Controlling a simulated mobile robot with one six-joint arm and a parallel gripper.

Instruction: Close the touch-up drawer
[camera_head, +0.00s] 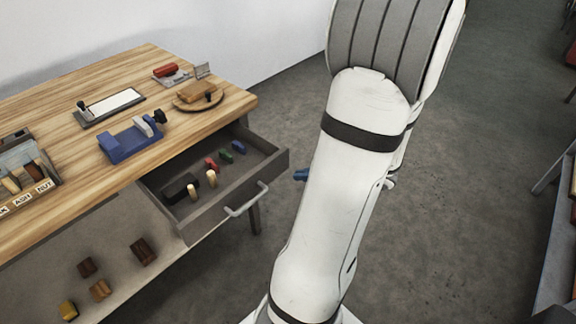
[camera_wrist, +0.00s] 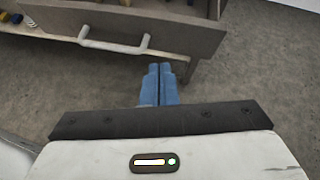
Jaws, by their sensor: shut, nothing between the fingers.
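The touch-up drawer (camera_head: 222,214) is a dark grey drawer pulled open from under the wooden workbench. Its light handle (camera_head: 246,200) is on the front face, and the handle also shows at the upper left of the wrist view (camera_wrist: 115,46). Red, green and blue pieces, two pale wooden pegs and a dark block lie inside. My gripper, with blue fingers (camera_wrist: 160,85), is shut and empty. It is in front of the drawer, apart from the handle and to its right in the wrist view. In the head view only a blue tip (camera_head: 301,174) shows beside my arm.
The wooden bench top (camera_head: 60,105) carries a blue vise-like tool (camera_head: 130,138), a sharpening stone (camera_head: 110,105), a round board (camera_head: 198,96) and a labelled box (camera_head: 28,172). Wooden blocks (camera_head: 143,251) lie on the lower shelf. The floor right of the drawer is clear.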

